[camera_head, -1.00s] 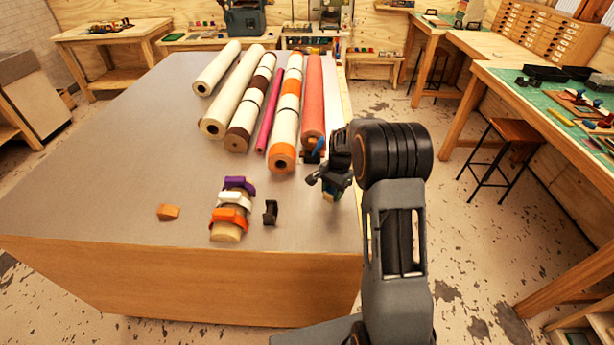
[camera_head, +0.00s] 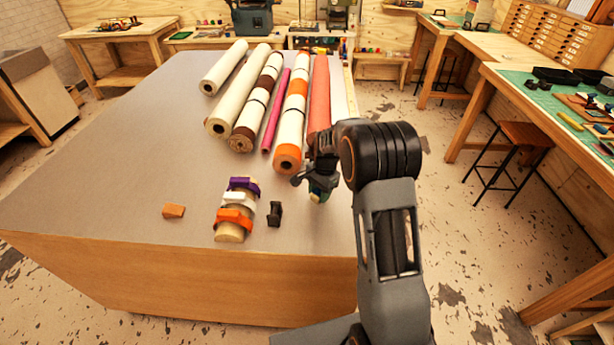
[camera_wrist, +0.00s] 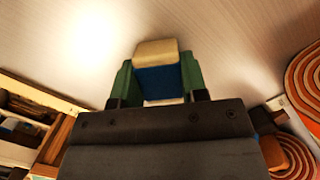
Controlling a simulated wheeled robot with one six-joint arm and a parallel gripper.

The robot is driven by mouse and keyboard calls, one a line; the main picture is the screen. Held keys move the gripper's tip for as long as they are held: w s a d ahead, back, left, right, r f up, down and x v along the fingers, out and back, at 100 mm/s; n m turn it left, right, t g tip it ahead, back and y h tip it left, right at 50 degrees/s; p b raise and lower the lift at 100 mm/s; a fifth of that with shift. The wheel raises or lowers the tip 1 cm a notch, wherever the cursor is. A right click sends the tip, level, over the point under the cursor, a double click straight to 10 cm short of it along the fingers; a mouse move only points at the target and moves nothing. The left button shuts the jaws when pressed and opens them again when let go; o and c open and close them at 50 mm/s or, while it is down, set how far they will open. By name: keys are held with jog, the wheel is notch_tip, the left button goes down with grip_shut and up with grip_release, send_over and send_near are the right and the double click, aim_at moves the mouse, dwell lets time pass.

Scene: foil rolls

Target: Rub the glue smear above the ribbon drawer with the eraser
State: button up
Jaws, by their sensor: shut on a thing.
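My gripper (camera_wrist: 158,82) is shut on the eraser (camera_wrist: 157,62), a block with a cream end and a blue body, held between green fingers in the wrist view. In the head view my gripper (camera_head: 318,188) hangs over the right side of the grey table, near the roll ends; the eraser is mostly hidden there. A wooden cabinet with many small drawers (camera_head: 548,34) stands at the far right back. I cannot tell which drawer is the ribbon drawer, and I cannot make out a glue smear.
Several rolls, including a cream one (camera_head: 238,92) and a red one (camera_head: 319,95), lie on the table (camera_head: 110,150). A stand with coloured bands (camera_head: 233,218), an orange block (camera_head: 173,211) and a black holder (camera_head: 274,214) sit near the front. A stool (camera_head: 512,140) stands right.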

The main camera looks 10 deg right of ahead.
aim_at(307, 199)
jog(key=a, duration=0.1)
jog(key=w+a, duration=0.1)
jog(key=a, duration=0.1)
jog(key=shift+a+r+p, duration=0.1)
jog(key=shift+r+p, duration=0.2)
jog(key=shift+p, duration=0.15)
notch_tip(307, 199, up, 2)
jog(key=shift+p, duration=0.3)
jog(key=shift+r, duration=0.35)
jog(key=shift+r+p, duration=0.75)
jog(key=shift+p, duration=0.05)
notch_tip(307, 199, up, 3)
jog(key=shift+r+p, duration=0.2)
jog(key=shift+p, duration=0.9)
jog(key=shift+s, duration=0.1)
